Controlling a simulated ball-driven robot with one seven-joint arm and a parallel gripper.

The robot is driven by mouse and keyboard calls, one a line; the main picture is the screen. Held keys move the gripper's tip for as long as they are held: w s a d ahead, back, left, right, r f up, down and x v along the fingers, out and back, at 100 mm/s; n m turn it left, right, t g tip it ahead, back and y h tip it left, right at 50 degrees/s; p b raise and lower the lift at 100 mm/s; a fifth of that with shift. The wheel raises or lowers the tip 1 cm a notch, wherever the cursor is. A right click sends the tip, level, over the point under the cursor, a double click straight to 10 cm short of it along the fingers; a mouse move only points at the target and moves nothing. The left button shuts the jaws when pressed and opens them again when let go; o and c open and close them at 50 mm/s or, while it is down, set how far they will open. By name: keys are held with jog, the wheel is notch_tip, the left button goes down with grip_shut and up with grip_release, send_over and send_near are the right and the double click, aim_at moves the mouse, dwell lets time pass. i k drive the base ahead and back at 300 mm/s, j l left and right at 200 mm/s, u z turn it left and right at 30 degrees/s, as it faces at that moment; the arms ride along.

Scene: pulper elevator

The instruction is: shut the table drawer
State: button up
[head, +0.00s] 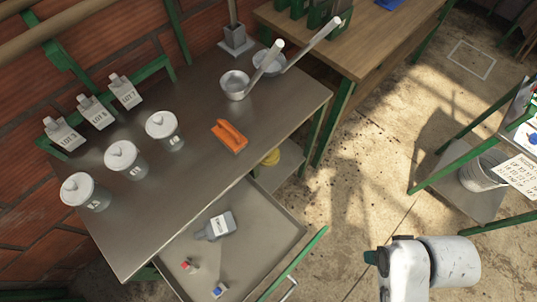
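The table drawer (258,219) is pulled out from under the grey metal table (200,88), at the lower middle of the head view. Its green front edge (305,250) faces the lower right, and a metal handle (290,288) shows on its outer side. Inside lie a grey bottle with a white label (217,226), a small red-topped item (189,266) and a small blue-topped item (219,290). A white part of my arm (408,272) is at the lower right, apart from the drawer front. My gripper's fingers are not visible.
On the table are white-lidded canisters (126,158), an orange object (230,136) and two long-handled ladles (235,85). A wooden table (370,40) stands behind. A green-framed shelf (460,165) with a bucket (483,170) stands right. The floor (350,190) between is clear.

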aim_at(266, 233)
jog(key=k+u, duration=0.25)
jog(key=k, duration=0.25)
jog(key=k+j+u, duration=0.25)
jog(key=k, duration=0.25)
jog(key=k+l, duration=0.1)
jog(key=l, duration=0.3)
jog(key=k+l+z, duration=0.15)
jog(key=l, duration=0.25)
jog(key=i, duration=0.05)
